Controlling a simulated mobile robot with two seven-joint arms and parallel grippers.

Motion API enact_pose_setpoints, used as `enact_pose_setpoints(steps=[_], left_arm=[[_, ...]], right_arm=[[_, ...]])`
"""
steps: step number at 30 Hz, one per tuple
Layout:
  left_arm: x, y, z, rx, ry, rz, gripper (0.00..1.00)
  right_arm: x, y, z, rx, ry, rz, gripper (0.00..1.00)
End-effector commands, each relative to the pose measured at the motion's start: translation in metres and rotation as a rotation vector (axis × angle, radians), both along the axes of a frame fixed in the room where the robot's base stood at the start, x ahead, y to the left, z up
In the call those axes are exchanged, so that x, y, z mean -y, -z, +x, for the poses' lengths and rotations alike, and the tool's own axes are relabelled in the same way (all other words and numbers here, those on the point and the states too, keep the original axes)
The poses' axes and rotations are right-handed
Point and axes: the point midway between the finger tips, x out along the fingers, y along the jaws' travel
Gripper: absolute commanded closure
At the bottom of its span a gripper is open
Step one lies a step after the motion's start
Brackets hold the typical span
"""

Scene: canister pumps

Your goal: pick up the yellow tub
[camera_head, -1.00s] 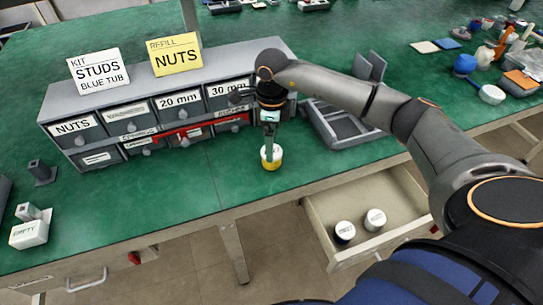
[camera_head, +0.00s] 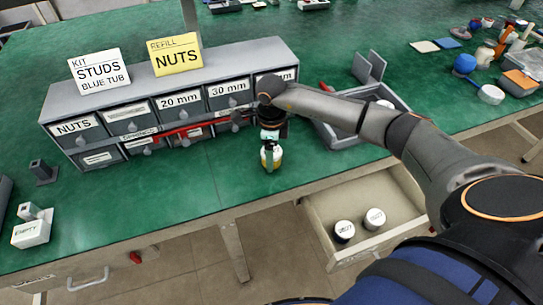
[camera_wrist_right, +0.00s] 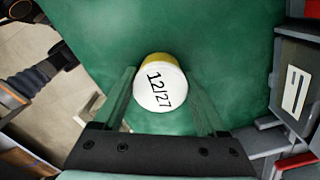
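The yellow tub (camera_head: 277,163) stands on the green bench near its front edge, below the drawer cabinet. In the right wrist view the tub (camera_wrist_right: 160,83) shows a white lid marked "12/27" and a yellow side. My right gripper (camera_head: 270,150) points down at the tub and partly hides it. In the wrist view its fingers (camera_wrist_right: 163,108) are apart, one on each side of the tub, with green bench visible in the gaps. My left gripper is not in view.
The drawer cabinet (camera_head: 170,92) stands behind the tub and carries two signs. A grey tray (camera_head: 345,130) lies to the right. An open drawer (camera_head: 378,243) below the bench holds two white-lidded tubs. A white "EMPTY" block (camera_head: 32,231) sits at the left.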

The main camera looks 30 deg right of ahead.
Motion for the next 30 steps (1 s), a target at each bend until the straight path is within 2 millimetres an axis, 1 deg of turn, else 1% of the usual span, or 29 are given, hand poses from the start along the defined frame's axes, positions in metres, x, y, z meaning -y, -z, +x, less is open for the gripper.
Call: enact_pose_setpoints(steps=[1,2,15,17,25,30], left_arm=[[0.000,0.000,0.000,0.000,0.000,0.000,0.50],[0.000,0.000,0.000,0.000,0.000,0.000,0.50],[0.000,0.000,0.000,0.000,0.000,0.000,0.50],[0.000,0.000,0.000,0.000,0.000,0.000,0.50],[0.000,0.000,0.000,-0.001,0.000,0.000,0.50],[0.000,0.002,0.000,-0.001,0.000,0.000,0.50]], right_arm=[[0.000,0.000,0.000,0.000,0.000,0.000,0.33],[0.000,0.000,0.000,0.000,0.000,0.000,0.36],[0.000,0.000,0.000,0.001,0.000,-0.001,0.85],[0.000,0.000,0.000,0.001,0.000,-0.001,0.92],[0.000,-0.002,0.001,0.001,0.000,0.000,0.92],[0.001,-0.013,0.001,0.004,0.000,-0.001,0.92]])
